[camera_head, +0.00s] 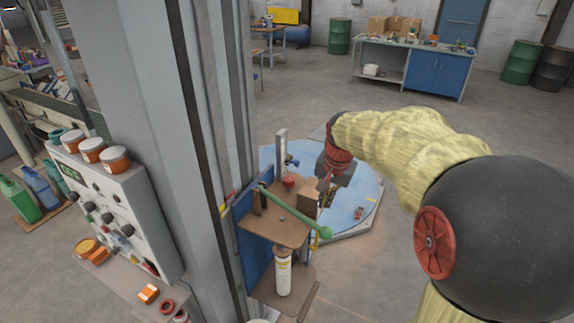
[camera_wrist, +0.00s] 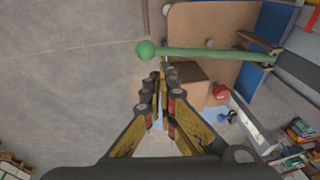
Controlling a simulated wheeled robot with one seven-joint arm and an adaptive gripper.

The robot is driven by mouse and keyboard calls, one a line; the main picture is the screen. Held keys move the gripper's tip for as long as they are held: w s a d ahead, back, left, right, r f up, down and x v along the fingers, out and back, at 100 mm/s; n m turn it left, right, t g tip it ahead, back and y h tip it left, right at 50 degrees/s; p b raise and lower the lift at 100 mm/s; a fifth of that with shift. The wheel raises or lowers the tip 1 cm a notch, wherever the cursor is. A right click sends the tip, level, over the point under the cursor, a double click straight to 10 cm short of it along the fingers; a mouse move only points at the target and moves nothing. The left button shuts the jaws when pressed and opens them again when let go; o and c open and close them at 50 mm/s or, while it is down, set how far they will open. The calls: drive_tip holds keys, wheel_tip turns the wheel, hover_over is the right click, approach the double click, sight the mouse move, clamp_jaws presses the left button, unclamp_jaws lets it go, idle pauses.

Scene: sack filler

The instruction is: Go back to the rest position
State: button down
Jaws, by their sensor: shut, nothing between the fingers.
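My gripper (camera_wrist: 160,88) is shut and empty in the wrist view, its yellow and black fingers together. In the head view my gripper (camera_head: 325,184) hangs at the end of my yellow arm, just behind the brown bracket plate (camera_head: 276,224). A green lever (camera_head: 297,213) with a ball knob lies across that plate. In the wrist view the green lever (camera_wrist: 205,53) runs across just beyond the fingertips; contact cannot be told, but nothing is gripped.
A grey column (camera_head: 140,110) stands at left with a control panel (camera_head: 110,205) beside it. A round blue platform (camera_head: 345,205) lies behind. A workbench (camera_head: 413,65) stands far back, with open floor before it.

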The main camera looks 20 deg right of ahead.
drive_tip(key=s+a+f+n+t+b, duration=0.1)
drive_tip(key=s+a+f+n+b, duration=0.4)
drive_tip(key=s+a+b, duration=0.2)
drive_tip(key=s+a+f+n+t+b, duration=0.1)
drive_tip(key=s+a+f+n+b, duration=0.4)
drive_tip(key=s+a, duration=0.6)
drive_tip(key=s+b, duration=0.2)
drive_tip(key=s, duration=0.2)
drive_tip(key=shift+s+a+n+t+y, duration=0.2)
drive_tip(key=shift+n+t+y, duration=0.1)
drive_tip(key=shift+y, duration=0.1)
